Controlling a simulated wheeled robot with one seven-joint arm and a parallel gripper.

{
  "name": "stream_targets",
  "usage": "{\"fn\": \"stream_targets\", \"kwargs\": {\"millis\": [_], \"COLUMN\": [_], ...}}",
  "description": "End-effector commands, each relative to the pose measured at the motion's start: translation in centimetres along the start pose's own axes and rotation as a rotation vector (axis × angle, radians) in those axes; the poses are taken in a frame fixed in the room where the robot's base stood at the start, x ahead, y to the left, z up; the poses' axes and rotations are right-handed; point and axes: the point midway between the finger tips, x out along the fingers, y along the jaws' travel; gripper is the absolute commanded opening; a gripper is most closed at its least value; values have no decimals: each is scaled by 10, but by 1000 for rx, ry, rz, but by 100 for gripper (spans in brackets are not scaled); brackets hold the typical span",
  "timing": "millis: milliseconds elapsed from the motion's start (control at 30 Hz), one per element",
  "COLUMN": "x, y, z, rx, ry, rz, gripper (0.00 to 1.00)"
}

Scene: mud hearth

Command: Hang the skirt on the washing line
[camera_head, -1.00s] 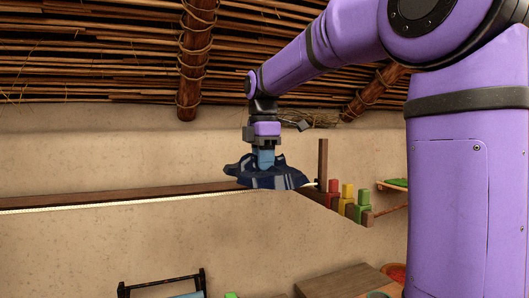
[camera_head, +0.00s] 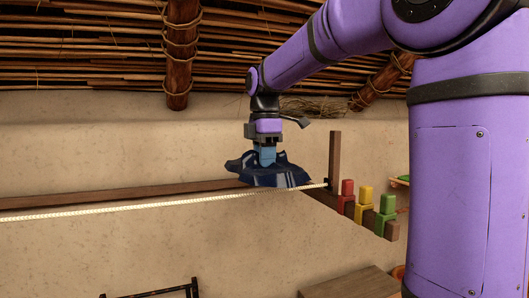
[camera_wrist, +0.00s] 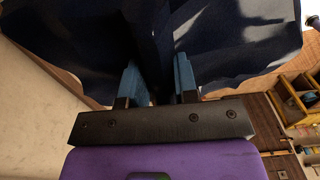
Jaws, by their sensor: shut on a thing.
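The skirt (camera_head: 272,174) is dark blue cloth, bunched and draped below my gripper (camera_head: 266,157) in the head view. In the wrist view the skirt (camera_wrist: 235,45) spreads wide beyond the fingers, and my gripper (camera_wrist: 158,88) is shut on a fold of it. The washing line (camera_head: 130,206) is a pale cord running from the left edge to a dark wooden post (camera_head: 334,158) at right. In the head view the skirt's lower edge overlaps the cord near its right end. I cannot tell whether they touch.
A dark wooden beam (camera_head: 100,197) runs along the wall behind the cord. Red (camera_head: 347,188), yellow (camera_head: 365,194) and green (camera_head: 387,203) pegs stand on a ledge right of the post. A dark rack frame (camera_head: 160,292) and a wooden surface (camera_head: 350,283) are below.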

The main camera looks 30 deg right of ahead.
Motion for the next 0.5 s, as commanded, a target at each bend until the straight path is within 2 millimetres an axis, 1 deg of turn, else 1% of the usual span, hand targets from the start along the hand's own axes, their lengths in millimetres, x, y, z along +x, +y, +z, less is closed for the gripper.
{"fn": "stream_targets", "kwargs": {"millis": [500], "x": [31], "y": [0], "z": [0], "rx": [-1], "ry": [0], "rz": [-1], "gripper": [11]}}
